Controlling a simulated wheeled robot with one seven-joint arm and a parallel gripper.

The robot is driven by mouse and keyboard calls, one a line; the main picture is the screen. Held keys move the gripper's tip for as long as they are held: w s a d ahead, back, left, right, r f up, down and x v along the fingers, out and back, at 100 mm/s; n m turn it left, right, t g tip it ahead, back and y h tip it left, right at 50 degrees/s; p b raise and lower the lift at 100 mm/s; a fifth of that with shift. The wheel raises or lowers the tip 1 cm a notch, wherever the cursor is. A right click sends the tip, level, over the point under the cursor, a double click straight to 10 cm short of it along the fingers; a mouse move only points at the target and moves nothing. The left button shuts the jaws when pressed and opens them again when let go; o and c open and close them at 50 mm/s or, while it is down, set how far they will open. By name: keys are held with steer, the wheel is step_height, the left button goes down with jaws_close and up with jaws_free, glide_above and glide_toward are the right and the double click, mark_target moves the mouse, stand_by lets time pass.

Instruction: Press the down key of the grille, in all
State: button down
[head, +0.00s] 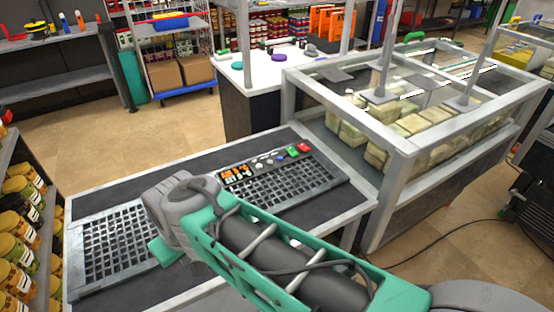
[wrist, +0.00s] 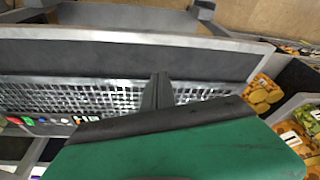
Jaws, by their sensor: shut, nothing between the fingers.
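The grille is a dark metal grid in a grey-framed bench top. It shows left (head: 115,245) and right (head: 318,180) of my arm in the head view, and across the wrist view (wrist: 70,94). A control panel (head: 265,162) with orange displays, pale round knobs and green and red buttons lies along its far edge; part of it shows at left in the wrist view (wrist: 50,122). The down key cannot be told apart at this size. My gripper (wrist: 160,80) is shut and empty, seen over the grille. In the head view my wrist hides its fingers.
A glass-walled tank (head: 400,125) with stacked pale blocks stands right of the bench. Shelves of yellow-lidded jars (head: 20,230) stand at left. A white-topped counter (head: 262,68) is behind. The floor (head: 130,135) beyond the bench is clear.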

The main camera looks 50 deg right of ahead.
steer(key=w+d+r+m+t+p, duration=0.1)
steer(key=w+d+r+m+p, duration=0.2)
steer(key=w+d, duration=0.8)
steer(key=m+t+h+p, duration=0.2)
steer(key=m+t, duration=0.3)
steer(key=m, duration=0.4)
glide_above(271, 163)
step_height(271, 163, down, 4)
steer(key=shift+d+r, duration=0.1)
steer(key=shift+r, duration=0.05)
steer(key=shift+f+b, duration=2.55)
steer(key=shift+f, duration=1.85)
steer(key=shift+f+b, duration=0.4)
